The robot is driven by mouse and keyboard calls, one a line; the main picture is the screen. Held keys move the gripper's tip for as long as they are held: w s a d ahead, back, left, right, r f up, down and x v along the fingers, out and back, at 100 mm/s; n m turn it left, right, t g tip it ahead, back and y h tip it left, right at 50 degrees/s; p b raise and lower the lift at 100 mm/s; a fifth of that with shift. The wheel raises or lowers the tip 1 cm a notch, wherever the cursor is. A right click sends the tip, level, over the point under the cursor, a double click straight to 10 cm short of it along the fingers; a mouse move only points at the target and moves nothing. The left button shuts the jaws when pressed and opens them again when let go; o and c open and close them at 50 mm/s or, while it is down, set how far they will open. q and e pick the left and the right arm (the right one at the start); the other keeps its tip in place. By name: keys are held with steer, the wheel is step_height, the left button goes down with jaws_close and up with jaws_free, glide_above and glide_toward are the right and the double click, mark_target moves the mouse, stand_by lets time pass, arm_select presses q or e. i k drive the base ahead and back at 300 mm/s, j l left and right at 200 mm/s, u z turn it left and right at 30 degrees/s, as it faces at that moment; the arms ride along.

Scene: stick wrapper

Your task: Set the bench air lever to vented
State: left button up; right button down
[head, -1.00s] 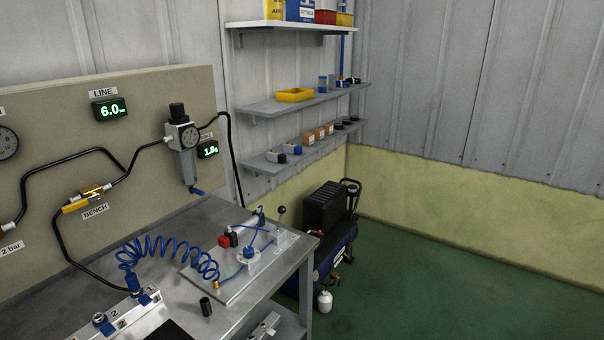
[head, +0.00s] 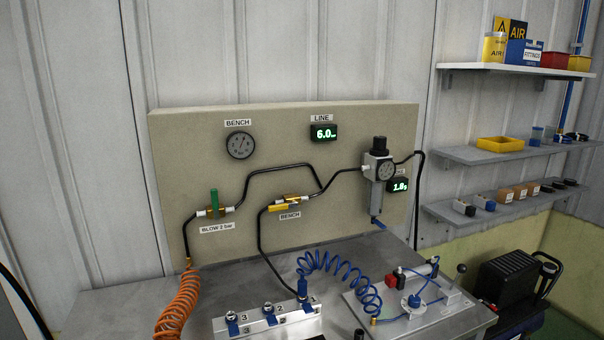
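The bench air valve (head: 293,199) is a brass body in the black hose on the beige panel (head: 400,120), above the label "BENCH" (head: 290,217). A yellow lever (head: 279,208) shows at its lower left, lying roughly along the hose line. The lever's exact setting is too small to tell. The round gauge (head: 240,145) marked "BENCH" hangs at the upper left of the panel; its needle is too small to read. Neither gripper is in view.
A green-handled valve (head: 214,200) marked "BLOW 2 bar" is left of it, above an orange coiled hose (head: 180,305). A regulator (head: 379,170) is to the right. A numbered manifold (head: 265,325) and a cylinder plate (head: 405,318) stand on the grey bench (head: 120,290).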

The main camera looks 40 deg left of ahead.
mark_target(286, 206)
steer(key=u, duration=1.3)
